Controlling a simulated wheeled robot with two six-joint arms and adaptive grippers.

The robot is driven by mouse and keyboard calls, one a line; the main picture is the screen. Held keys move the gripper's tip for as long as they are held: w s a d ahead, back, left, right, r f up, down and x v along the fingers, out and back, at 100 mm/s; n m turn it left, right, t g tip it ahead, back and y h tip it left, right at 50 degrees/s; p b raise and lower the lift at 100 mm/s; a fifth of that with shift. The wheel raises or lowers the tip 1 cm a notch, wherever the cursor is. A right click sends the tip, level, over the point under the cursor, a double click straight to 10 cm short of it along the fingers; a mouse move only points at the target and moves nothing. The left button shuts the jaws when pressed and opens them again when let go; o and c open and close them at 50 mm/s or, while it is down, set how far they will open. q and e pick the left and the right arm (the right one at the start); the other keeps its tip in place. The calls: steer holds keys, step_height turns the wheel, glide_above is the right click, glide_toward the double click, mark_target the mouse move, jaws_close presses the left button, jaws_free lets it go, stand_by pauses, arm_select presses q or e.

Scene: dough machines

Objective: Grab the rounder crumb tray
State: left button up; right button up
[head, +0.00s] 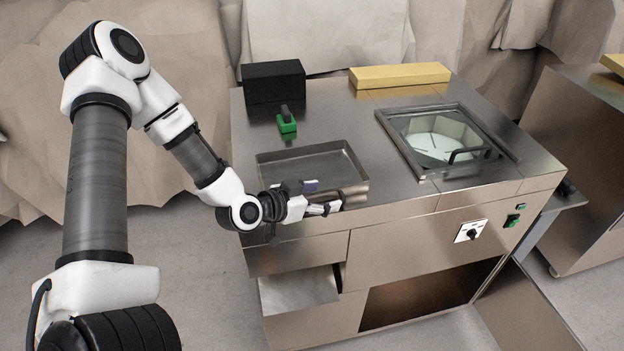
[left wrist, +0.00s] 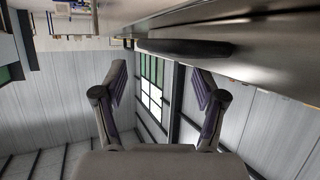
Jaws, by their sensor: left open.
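A shallow rectangular metal tray (head: 300,170) lies at the left front of the machine top. Below it, an open metal drawer or tray (head: 298,290) sticks out of the machine's front. I cannot tell for certain which is the crumb tray. My left gripper (head: 326,197) is open at the front edge of the upper tray, partly covering its near rim. The left wrist view shows both fingers (left wrist: 160,85) spread with nothing between them. A dark rounded bar (left wrist: 185,47) on a metal surface shows beyond the fingertips. My right gripper is not in view.
On the machine top are a black box (head: 273,82), a green-based item (head: 287,122), a yellow block (head: 400,75) and a glass-lidded round bowl (head: 445,140). A knob (head: 470,232) is on the front. A lower door (head: 530,310) stands open. Another metal unit (head: 580,165) stands right.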

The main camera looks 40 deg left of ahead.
mark_target(348, 190)
arm_select(q)
steer(key=shift+p+x, duration=0.3)
steer(key=shift+x, duration=2.25)
steer(key=shift+r, duration=0.2)
jaws_close()
steer(key=shift+s+d, duration=0.15)
